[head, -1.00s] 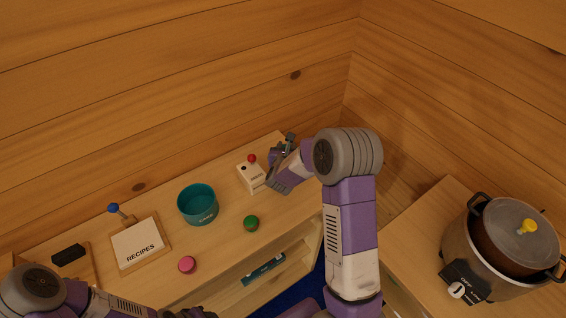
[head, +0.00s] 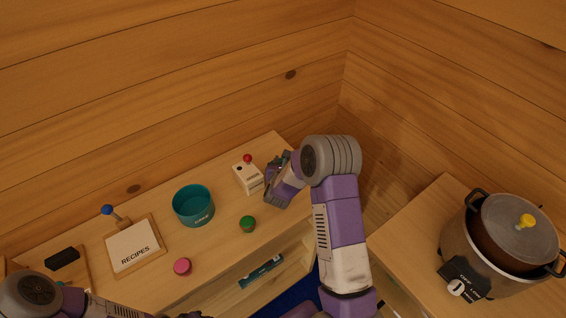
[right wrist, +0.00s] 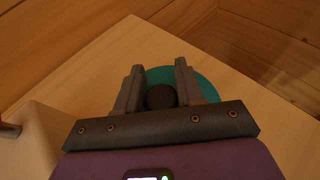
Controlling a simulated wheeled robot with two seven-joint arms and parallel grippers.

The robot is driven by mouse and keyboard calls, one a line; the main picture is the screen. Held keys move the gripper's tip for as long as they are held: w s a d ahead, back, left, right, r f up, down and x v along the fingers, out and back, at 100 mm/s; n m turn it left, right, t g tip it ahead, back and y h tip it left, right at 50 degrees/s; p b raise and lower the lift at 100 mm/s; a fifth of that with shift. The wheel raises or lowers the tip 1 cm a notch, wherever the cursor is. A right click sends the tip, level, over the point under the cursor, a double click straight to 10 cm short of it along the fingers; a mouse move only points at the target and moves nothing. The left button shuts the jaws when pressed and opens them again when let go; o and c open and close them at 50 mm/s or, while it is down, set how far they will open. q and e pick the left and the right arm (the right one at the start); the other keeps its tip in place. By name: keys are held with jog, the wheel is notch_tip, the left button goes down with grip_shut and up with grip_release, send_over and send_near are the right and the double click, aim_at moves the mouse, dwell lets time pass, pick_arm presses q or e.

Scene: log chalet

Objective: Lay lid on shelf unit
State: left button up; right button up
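The teal lid (right wrist: 207,88) with its dark round knob (right wrist: 161,97) shows in the right wrist view. My right gripper (right wrist: 159,70) has one finger on each side of the knob, seemingly closed on it. In the head view this gripper (head: 277,166) is over the far right end of the shelf unit (head: 222,238), beside a white box; the lid is hard to make out there. I cannot tell whether the lid touches the top. My left gripper (head: 190,315) is at the bottom edge of the head view, mostly cut off.
On the shelf unit stand a teal bowl (head: 193,205), a white box with red knob (head: 247,175), a green item (head: 247,224), a pink item (head: 182,266) and a recipes board (head: 134,247). A lidded pot (head: 500,246) stands at right. Log walls rise behind.

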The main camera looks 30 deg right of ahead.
jog(key=o, duration=0.4)
jog(key=shift+r, duration=0.15)
jog(key=shift+s+a+r+p, duration=0.15)
jog(key=shift+p, duration=0.15)
jog(key=v, duration=1.1)
jog(key=shift+s+a+r, duration=0.1)
jog(key=shift+s+a, duration=0.1)
